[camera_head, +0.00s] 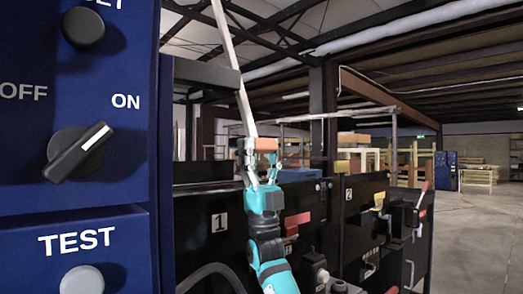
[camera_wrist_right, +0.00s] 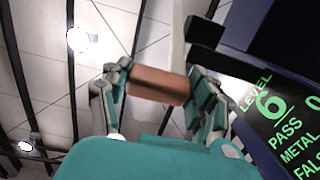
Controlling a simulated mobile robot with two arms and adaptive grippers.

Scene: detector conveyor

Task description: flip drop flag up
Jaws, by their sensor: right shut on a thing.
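My right gripper (camera_head: 259,160) points upward in the head view, with its teal arm rising from below. Its fingers are shut on an orange-brown block (camera_head: 266,144), which looks like part of the drop flag. The block also shows in the right wrist view (camera_wrist_right: 158,87), lying crosswise between the two fingers. A long pale bar (camera_head: 236,72) runs up and slightly left beside the block, and I see it behind the block in the wrist view (camera_wrist_right: 178,40). I cannot tell whether bar and block are joined. My left gripper is out of view.
A blue control panel with an ON/OFF knob (camera_head: 80,153) and a TEST button (camera_head: 82,280) fills the left. Black machine panels marked 1 (camera_head: 219,222) and 2 (camera_head: 349,194) stand behind my right arm. A green-lettered display (camera_wrist_right: 285,125) is close on the right in the wrist view. Open floor (camera_head: 475,230) lies far right.

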